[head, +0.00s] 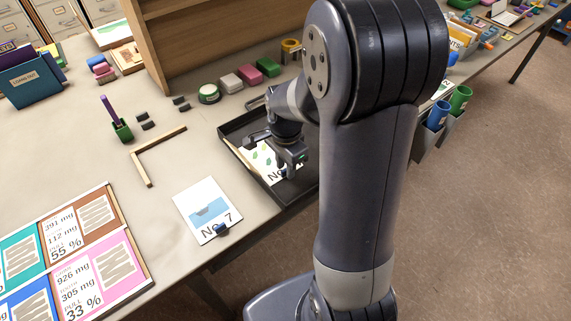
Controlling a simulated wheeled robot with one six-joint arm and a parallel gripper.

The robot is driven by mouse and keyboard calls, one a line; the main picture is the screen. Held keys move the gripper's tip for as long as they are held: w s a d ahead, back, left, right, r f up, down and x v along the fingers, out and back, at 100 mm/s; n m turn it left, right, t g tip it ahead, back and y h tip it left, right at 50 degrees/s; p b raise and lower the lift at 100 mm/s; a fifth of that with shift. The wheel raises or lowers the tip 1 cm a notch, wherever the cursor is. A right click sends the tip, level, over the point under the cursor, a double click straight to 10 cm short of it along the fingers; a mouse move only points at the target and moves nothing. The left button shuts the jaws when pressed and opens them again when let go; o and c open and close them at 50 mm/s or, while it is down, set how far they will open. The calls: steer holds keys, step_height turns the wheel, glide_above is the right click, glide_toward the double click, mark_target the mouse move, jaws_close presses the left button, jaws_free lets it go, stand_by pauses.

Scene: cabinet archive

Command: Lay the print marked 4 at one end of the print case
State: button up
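The print case (231,130) is a shallow black tray at the table's front edge, partly hidden behind my arm. A white print with green and yellow leaf shapes (262,157) is inside its outline, under my gripper. Its lettering begins "N", but the number is hidden, so I cannot tell whether it is the print marked 4. My gripper (289,168) points down at this print's lower right part. I cannot tell whether its fingers are closed on the print or its tab. Another print, marked No. 7 (205,203), lies on the table left of the case, with a dark tab.
A wooden corner piece (147,170) lies left of the case. A green pen cup (122,130) and small dark blocks stand beyond it. Colored cards (95,262) fill the near left.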

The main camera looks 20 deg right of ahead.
steer(key=shift+r+p, duration=2.55)
steer(key=shift+r, duration=0.85)
step_height(320, 180, up, 11)
steer(key=shift+f+b, duration=0.15)
steer(key=shift+b, duration=0.3)
steer(key=shift+f, duration=0.1)
step_height(320, 180, down, 12)
steer(key=shift+f, duration=0.1)
steer(key=shift+f+b, duration=0.55)
steer(key=shift+b, duration=0.1)
steer(key=shift+r, duration=0.2)
